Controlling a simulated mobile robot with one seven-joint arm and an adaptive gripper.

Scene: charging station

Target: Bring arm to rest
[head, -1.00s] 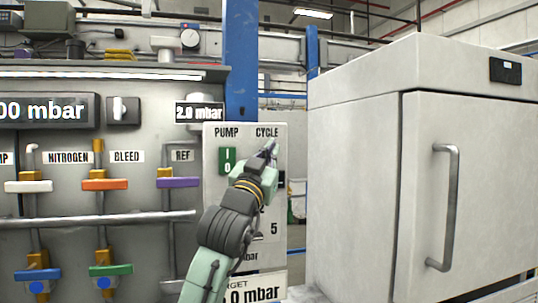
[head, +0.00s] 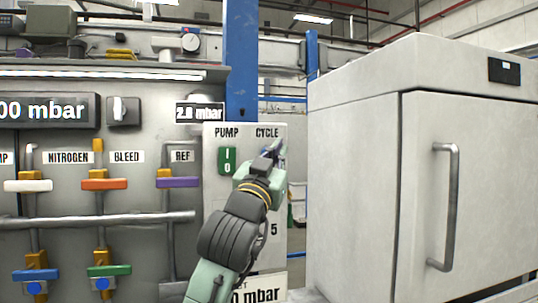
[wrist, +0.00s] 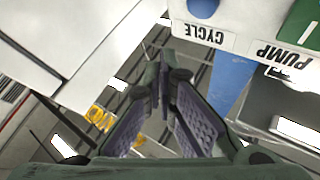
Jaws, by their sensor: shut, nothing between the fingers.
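My gripper (head: 274,150) is shut and empty in the head view, raised in front of the right part of the white pump and cycle panel (head: 214,190). My arm rises to it from the bottom centre and covers part of the panel. In the wrist view my gripper (wrist: 170,62) shows its two fingers converging, with nothing between them. The CYCLE and PUMP labels (wrist: 216,36) appear upside down at the top right there, with part of a blue button (wrist: 203,8) above CYCLE. I cannot tell from the head view how far the fingertips are from the panel.
A large pale cabinet (head: 352,180) with a vertical handle (head: 450,205) stands close on the right. Left is a valve panel with white, orange and purple handles (head: 104,184) and a horizontal pipe (head: 100,219). A narrow gap lies between panel and cabinet.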

